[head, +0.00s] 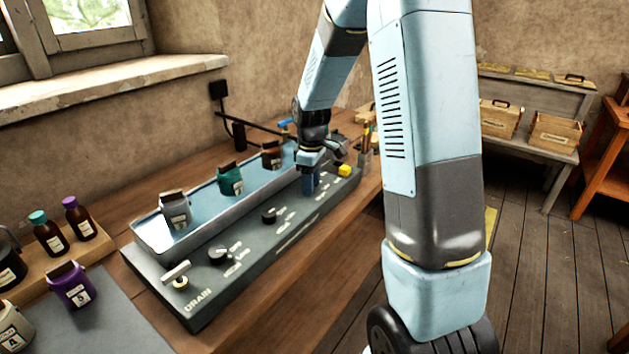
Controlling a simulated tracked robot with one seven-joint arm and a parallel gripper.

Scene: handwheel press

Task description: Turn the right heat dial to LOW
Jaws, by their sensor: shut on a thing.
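The dark control panel (243,262) runs along the front of a long tray on the bench. A left black dial (218,255) and a middle black dial (268,215) show on its top, with white lettering beside them. My gripper (309,188) points down onto the panel's far right part, in line with these dials. It is shut on the right heat dial, which its fingers hide. Which way that dial points cannot be seen. White labels (322,188) beside it are too small to read.
The tray (150,238) behind the panel holds a grey jar (175,210), a teal jar (230,180) and a brown jar (271,155). A drain handle (177,272) is at the panel's left end.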

